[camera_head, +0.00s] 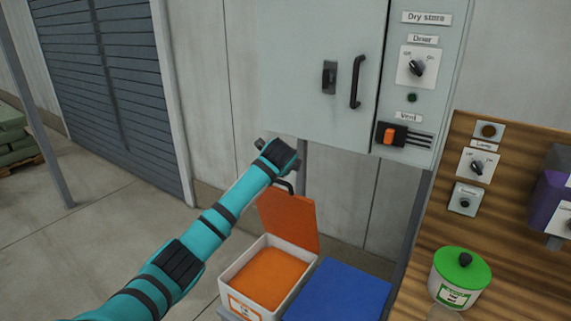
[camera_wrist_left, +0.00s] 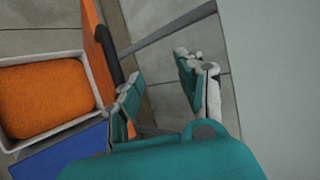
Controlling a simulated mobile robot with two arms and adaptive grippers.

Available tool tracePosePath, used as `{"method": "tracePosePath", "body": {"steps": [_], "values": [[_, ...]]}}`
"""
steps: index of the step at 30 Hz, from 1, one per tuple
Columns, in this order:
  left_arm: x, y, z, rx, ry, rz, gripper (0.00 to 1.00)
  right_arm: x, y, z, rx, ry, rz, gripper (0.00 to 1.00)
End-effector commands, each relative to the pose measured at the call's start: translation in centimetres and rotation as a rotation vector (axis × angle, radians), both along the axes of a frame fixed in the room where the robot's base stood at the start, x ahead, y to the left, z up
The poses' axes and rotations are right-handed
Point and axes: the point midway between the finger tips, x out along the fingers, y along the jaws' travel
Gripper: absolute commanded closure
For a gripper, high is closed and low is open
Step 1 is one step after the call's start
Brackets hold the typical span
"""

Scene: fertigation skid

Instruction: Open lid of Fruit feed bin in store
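A white feed bin (camera_head: 230,284) with orange contents stands low in the head view; its front label is too small to read. Its orange lid (camera_head: 290,222) is raised, standing up steeply at the back edge. A black handle (camera_head: 284,187) sits near the lid's top. My left gripper (camera_head: 278,155) is just above the lid, by the handle. In the left wrist view, the gripper (camera_wrist_left: 160,68) has its fingers apart with nothing between them. The orange lid (camera_wrist_left: 97,45) and its handle lie just outside the left-hand finger; contact cannot be told. My right gripper is not in view.
A blue lid (camera_head: 338,292) lies flat beside the orange bin. The grey dry store cabinet (camera_head: 310,70) is on the wall above. A wooden panel (camera_head: 425,240) with switches and a green-lidded jar (camera_head: 460,278) stands at right. Open floor lies at left.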

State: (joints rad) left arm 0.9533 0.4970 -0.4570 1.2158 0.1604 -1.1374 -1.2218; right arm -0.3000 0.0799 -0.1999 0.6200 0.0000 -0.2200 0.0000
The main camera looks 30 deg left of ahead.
Motion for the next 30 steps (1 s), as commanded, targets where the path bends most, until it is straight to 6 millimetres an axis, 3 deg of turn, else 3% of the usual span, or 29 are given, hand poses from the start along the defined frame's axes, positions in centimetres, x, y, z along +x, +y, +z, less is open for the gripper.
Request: {"method": "tracePosePath", "body": {"steps": [7,24,27,30], "values": [[-1.7,-0.6,1.0,0.000,0.001,0.000,0.62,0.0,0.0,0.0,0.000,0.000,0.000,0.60],[-1.8,-0.7,1.0,-0.002,0.003,0.001,0.62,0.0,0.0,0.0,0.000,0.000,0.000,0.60],[-2.3,-1.5,-0.3,-0.021,0.012,0.000,0.62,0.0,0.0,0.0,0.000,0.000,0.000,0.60],[-3.8,-3.8,-3.8,-0.081,0.035,0.003,0.62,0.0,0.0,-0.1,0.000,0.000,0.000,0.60]]}}
